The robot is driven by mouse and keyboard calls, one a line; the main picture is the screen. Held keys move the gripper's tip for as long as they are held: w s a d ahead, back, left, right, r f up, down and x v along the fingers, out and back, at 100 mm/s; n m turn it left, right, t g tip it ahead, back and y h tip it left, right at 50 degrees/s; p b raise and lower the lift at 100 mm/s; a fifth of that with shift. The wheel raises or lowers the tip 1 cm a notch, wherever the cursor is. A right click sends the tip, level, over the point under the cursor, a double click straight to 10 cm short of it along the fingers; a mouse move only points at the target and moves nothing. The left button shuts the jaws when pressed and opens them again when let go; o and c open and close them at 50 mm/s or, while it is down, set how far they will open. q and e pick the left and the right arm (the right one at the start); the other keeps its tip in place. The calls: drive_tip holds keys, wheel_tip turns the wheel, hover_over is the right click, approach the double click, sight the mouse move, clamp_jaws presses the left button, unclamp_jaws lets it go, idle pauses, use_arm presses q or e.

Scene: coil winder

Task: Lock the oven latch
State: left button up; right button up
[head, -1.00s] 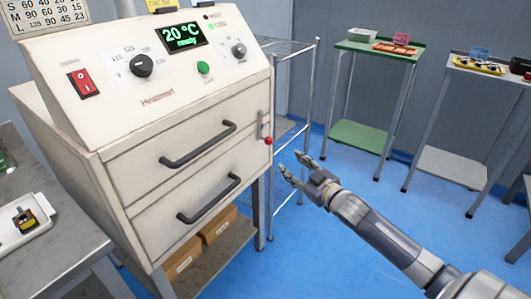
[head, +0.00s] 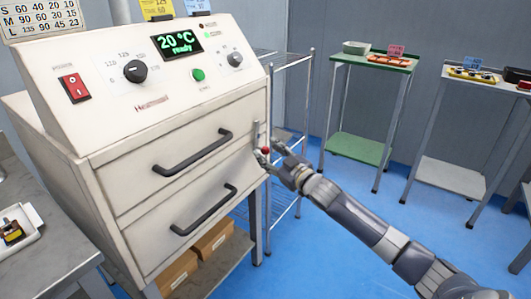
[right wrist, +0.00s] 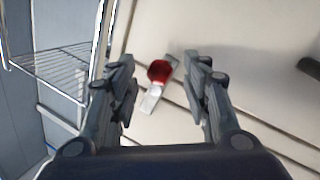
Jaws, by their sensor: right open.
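The oven (head: 130,165) is a cream cabinet with two drawers, each with a dark bar handle, and a sloped control panel. Its latch (head: 256,136) is a small metal lever with a red knob (head: 265,150) at the right front edge. In the right wrist view the red knob (right wrist: 159,71) sits on the metal latch plate (right wrist: 152,99), between the two fingers. My right gripper (head: 271,152) is open at the latch, its fingers on either side of the knob. I cannot tell whether they touch it. My left gripper is not in view.
A wire rack (head: 284,60) stands just right of the oven, close to the gripper. Green (head: 372,60) and grey (head: 478,76) tables with small trays stand further back. A side table (head: 40,235) is at the left.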

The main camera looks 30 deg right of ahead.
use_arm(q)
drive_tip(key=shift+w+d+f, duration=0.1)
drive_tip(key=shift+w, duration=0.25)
use_arm(e)
drive_tip(key=shift+w, duration=1.1)
clamp_jaws()
drive_tip(key=shift+d+n, duration=0.1)
drive_tip(key=shift+n, duration=0.2)
drive_tip(key=shift+d+n, duration=0.1)
drive_tip(key=shift+n, duration=0.3)
unclamp_jaws()
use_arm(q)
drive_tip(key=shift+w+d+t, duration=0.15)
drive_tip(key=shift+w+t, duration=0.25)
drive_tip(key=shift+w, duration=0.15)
use_arm(e)
drive_tip(key=shift+w, duration=0.1)
